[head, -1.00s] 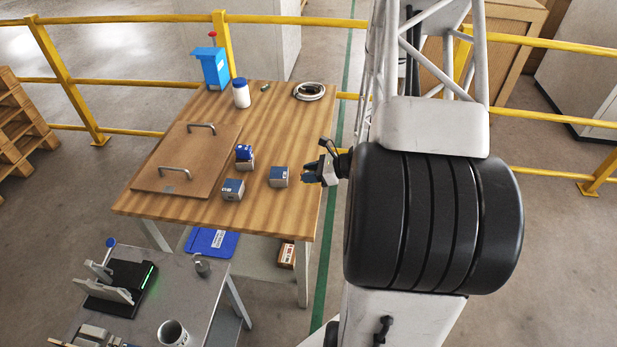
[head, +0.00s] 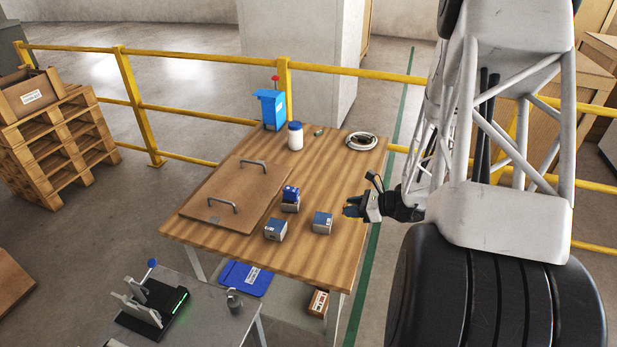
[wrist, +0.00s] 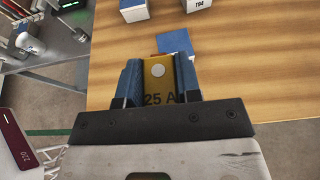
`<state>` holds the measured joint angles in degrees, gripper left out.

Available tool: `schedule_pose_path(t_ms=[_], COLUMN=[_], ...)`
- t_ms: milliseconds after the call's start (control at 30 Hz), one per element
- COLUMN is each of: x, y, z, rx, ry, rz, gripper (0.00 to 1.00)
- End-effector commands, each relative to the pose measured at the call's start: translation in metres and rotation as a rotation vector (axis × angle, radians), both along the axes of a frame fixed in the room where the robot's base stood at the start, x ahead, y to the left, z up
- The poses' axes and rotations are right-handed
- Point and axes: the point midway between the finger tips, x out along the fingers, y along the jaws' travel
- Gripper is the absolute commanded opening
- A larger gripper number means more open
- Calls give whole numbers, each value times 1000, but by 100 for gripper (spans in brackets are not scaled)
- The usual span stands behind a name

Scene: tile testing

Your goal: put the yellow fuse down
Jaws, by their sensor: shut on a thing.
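My gripper (head: 352,210) is above the right edge of the wooden table (head: 340,185), just right of a grey block with a blue top (head: 322,223). In the wrist view its two blue fingers (wrist: 159,80) are shut on the yellow fuse (wrist: 158,85), which is marked "25 A" with a pale round spot. The fuse is too small to make out clearly in the head view. In the wrist view a blue square surface (wrist: 175,41) shows just beyond the fuse; I cannot tell whether they touch.
Two more blocks stand nearby, a grey and blue one (head: 276,230) and one with a blue piece on top (head: 290,200). A board with two handles (head: 235,195), a white jar (head: 295,138) and a coiled cable (head: 361,141) are also on the table. Bare wood lies between them.

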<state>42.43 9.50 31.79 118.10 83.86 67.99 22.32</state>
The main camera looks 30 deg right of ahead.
Motion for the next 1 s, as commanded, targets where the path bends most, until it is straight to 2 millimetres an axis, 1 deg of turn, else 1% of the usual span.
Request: schedule_pose_path(t_ms=[267,367,500,600,800,900,1000], x=[49,75,120,149,194,213,211], y=[-2,-1,3,8,18,24,23], z=[-1,-2,-2,-2,0,0,-16], rx=[-6,-7,-7,-6,-1,2,4], ry=[0,2,0,0,-3,-3,0], rz=[3,4,3,3,1,0,-2], gripper=[7,7,7,7,7,7,7])
